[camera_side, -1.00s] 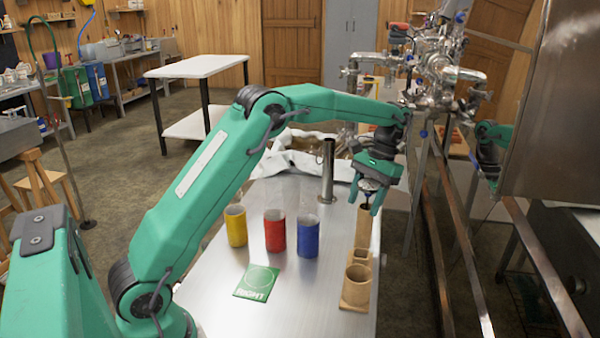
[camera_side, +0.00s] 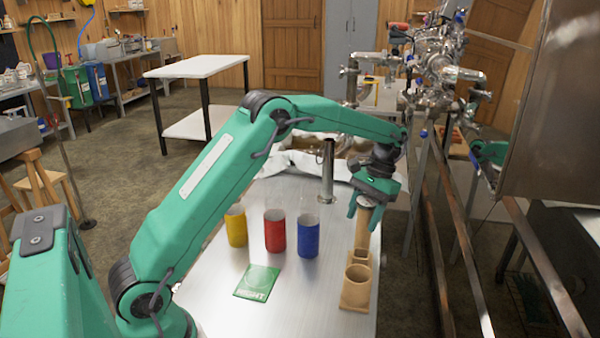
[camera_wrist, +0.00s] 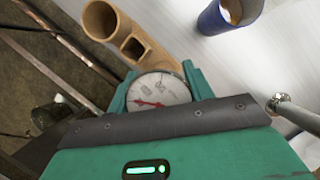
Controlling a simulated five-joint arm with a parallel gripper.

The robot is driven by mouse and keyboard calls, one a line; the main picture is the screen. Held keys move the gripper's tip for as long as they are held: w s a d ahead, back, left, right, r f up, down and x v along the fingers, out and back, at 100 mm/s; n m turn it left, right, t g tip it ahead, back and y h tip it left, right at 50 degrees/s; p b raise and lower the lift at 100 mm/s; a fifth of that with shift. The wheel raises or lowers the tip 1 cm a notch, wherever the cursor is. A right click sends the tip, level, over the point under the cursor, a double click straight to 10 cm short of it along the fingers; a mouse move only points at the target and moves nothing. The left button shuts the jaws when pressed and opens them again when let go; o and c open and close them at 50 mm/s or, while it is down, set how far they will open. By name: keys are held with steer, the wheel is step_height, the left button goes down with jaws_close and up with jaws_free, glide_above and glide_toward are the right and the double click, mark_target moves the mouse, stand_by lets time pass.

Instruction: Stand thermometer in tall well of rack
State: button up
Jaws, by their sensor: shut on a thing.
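The thermometer has a round white dial with a red needle, seen face-on in the wrist view (camera_wrist: 158,91). My gripper (camera_side: 363,219) is shut on the thermometer, its green fingers on both sides of the dial (camera_wrist: 155,76). The tan rack (camera_side: 357,283) stands at the table's right edge, with a low round well in front, a square one in the middle and a tall tube (camera_side: 362,233) behind. The dial sits right above the tall tube's top. The stem is hidden, seemingly inside the tube. In the wrist view the dial covers the tall well's mouth; the rack's other wells (camera_wrist: 128,48) show.
Yellow (camera_side: 236,226), red (camera_side: 275,231) and blue (camera_side: 306,237) cups stand left of the rack. A green card (camera_side: 257,283) lies in front of them. A metal cylinder (camera_side: 327,172) stands behind. Steel piping and a large metal pan (camera_side: 560,110) are at right.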

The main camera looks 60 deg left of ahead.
mark_target(369, 199)
steer(key=shift+f, duration=0.15)
steer(key=o, duration=0.9)
steer(key=shift+o, duration=0.2)
steer(key=o, duration=0.5)
steer(key=shift+v, duration=3.7)
